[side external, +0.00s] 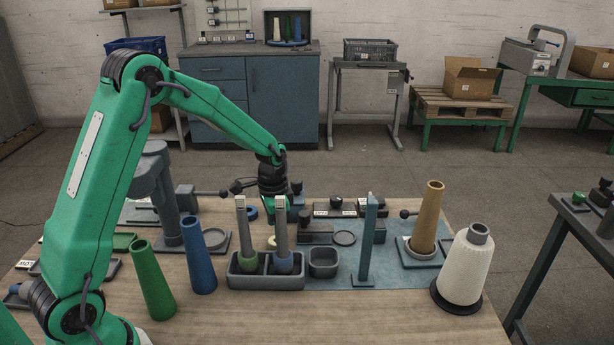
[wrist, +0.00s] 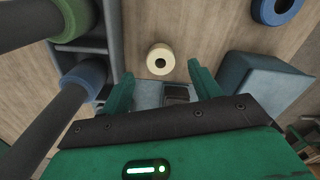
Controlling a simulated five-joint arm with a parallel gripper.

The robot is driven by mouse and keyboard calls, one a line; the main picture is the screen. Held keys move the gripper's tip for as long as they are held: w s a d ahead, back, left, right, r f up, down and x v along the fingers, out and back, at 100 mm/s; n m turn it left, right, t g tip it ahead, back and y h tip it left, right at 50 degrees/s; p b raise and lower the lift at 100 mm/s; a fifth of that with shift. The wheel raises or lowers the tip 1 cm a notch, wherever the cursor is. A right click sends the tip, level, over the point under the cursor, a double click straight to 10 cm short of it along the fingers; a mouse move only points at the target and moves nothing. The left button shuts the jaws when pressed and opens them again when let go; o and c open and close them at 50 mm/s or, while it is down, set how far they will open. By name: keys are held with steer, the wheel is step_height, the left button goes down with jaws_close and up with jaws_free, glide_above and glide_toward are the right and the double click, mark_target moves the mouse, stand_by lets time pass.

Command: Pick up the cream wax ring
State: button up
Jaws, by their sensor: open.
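Nothing is held.
The two-slot holder (side external: 240,281) carries two upright tools with green and blue collars, close to my gripper's left in the wrist view. A blue ring (wrist: 262,9) lies at top right there. A small grey cup (side external: 323,270) and a blue-grey post (side external: 367,240) stand nearby.

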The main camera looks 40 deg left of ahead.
steer(key=shift+f, duration=2.2)
steer(key=c, duration=1.1)
steer(key=shift+o, duration=0.2)
steer(key=shift+r, duration=0.1)
step_height(320, 180, up, 10)
